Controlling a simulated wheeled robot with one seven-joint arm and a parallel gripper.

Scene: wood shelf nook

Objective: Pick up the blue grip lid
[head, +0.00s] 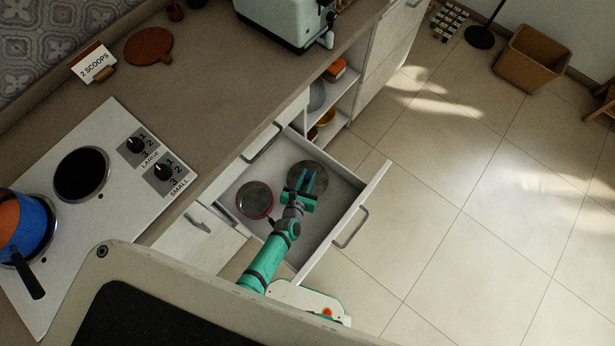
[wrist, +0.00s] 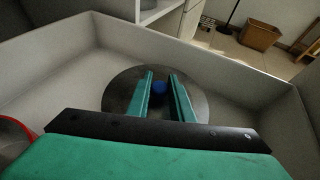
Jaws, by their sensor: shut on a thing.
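The blue grip lid is a round, dark grey lid (head: 301,168) with a blue knob, lying in the open drawer (head: 347,218). In the wrist view the lid (wrist: 116,93) lies under and around my fingers, with its blue knob (wrist: 159,87) between them. My gripper (head: 306,180) reaches down into the drawer and is shut on the blue knob; it also shows in the wrist view (wrist: 162,85). Whether the lid touches the drawer floor I cannot tell. A second lid with a red rim (head: 254,200) lies to the left in the drawer.
The drawer walls stand close around my gripper. A stove (head: 110,190) with a blue pot (head: 28,225) is on the counter at left. Open shelves (head: 325,110) lie beyond the drawer. The tiled floor at right is mostly clear.

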